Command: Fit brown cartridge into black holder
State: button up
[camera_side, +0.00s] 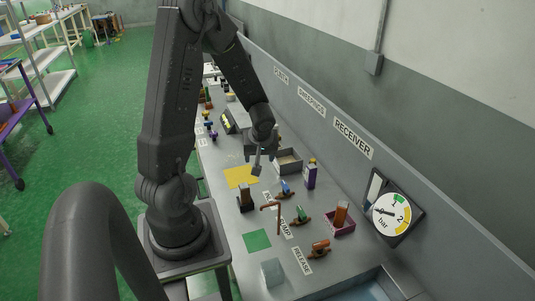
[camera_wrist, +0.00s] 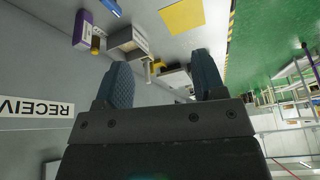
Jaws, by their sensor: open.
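A brown-orange upright block (camera_side: 341,213), which looks like the brown cartridge, stands in a magenta tray (camera_side: 347,228) at the right of the bench in the side view. A small black upright piece (camera_side: 245,203) with a brownish top stands left of it, below the yellow mat; it may be the black holder, but it is too small to be sure. My gripper (camera_side: 257,163) hangs over the bench above the yellow mat, well apart from both. In the wrist view my gripper (camera_wrist: 163,80) has its two fingers wide apart with nothing held between them.
A yellow mat (camera_side: 240,177) and a green mat (camera_side: 257,240) lie bare.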

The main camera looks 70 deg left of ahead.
jog(key=w+d+r+m+t, duration=0.1)
jog(key=d+r+m+t, duration=0.2)
jog(key=d+r+m, duration=0.75)
jog(key=s+d+r+m+h, duration=0.1)
jog(key=s+d+r, duration=0.1)
jog(key=d, duration=0.3)
jog(key=s+d+r+m+t+h, duration=0.1)
jog(key=s+d+r+m+h, duration=0.1)
jog(key=d+r, duration=0.2)
jog(key=s+d+r+m+t+h, duration=0.1)
jog(key=s+d+r, duration=0.1)
jog(key=d+r, duration=0.2)
jog(key=d, duration=0.3)
jog(key=shift+s, duration=0.25)
jog(key=shift+o, duration=0.4)
jog(key=shift+r+m, duration=0.1)
jog(key=shift+m, duration=0.15)
